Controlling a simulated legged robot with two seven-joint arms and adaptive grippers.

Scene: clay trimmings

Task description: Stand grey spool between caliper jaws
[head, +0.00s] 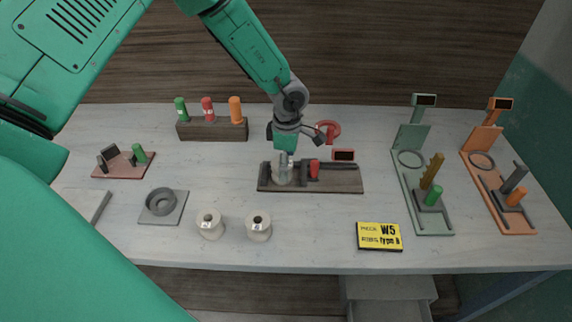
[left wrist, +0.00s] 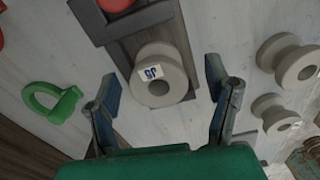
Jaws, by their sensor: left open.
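In the head view the spool (head: 281,175) is toward the board's left end, left of the dark jaw (head: 303,171) with the red knob (head: 314,169). Whether spool and jaw touch is unclear. The other jaw is largely hidden. My left gripper (left wrist: 160,70) is open above the spool, one finger to each side, with visible gaps; it also shows in the head view (head: 285,157).
Two cream spools (head: 210,224) (head: 258,227) stand in front of the board. A yellow card (head: 379,237) lies at front right. A red ring stand (head: 328,131) is behind the board; a green one (left wrist: 45,101) shows in the wrist view. Green (head: 419,180) and orange (head: 492,190) stations stand right.

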